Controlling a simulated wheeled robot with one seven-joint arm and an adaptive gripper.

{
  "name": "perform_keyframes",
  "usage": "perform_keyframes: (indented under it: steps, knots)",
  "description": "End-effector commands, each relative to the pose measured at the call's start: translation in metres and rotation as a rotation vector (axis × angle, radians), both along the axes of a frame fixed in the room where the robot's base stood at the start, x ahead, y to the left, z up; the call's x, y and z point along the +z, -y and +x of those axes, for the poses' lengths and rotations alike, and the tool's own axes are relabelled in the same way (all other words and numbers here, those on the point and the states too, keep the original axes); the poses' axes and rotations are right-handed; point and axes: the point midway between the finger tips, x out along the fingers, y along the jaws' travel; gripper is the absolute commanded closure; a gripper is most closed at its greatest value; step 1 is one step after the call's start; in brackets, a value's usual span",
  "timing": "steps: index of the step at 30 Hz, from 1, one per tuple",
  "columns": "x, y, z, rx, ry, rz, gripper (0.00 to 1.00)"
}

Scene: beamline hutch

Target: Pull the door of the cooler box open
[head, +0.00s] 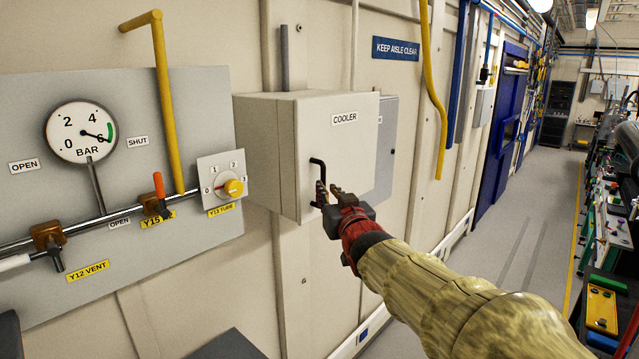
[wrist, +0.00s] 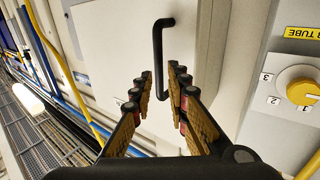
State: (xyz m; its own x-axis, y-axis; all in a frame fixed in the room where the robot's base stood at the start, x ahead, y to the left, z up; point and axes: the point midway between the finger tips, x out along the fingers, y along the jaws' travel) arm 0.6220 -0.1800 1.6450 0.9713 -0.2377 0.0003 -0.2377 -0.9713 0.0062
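The cooler box (head: 268,150) is a pale grey cabinet on the wall, with a "COOLER" label on its door (head: 352,150). The door looks shut. A black bar handle (head: 318,163) stands out from the door near its left edge; in the wrist view the handle (wrist: 158,55) runs up and down the picture. My gripper (head: 330,188) is at the handle's lower part. In the wrist view my gripper (wrist: 161,82) is open, with one finger on each side of the handle's lower end. A gap shows between the fingers and the bar; whether its depth reaches the bar is hard to tell.
Left of the box is a panel (head: 200,95) with a gauge (head: 80,132), a yellow pipe (head: 163,90), valves and a yellow knob (head: 233,188). A grey box (head: 386,150) sits right behind the cooler. A yellow hose (head: 430,75) hangs further right. The aisle floor (head: 510,220) is clear.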

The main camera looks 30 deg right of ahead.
Motion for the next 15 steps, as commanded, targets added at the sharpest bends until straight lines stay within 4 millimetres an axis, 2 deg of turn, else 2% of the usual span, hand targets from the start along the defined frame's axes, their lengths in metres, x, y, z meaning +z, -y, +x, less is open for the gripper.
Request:
perform_keyframes:
  steps: [6,15]
  knots:
    - [0.000,0.008,0.032,0.000,-0.002,0.000,0.84]
    - [0.000,0.014,0.054,-0.001,-0.001,-0.001,0.84]
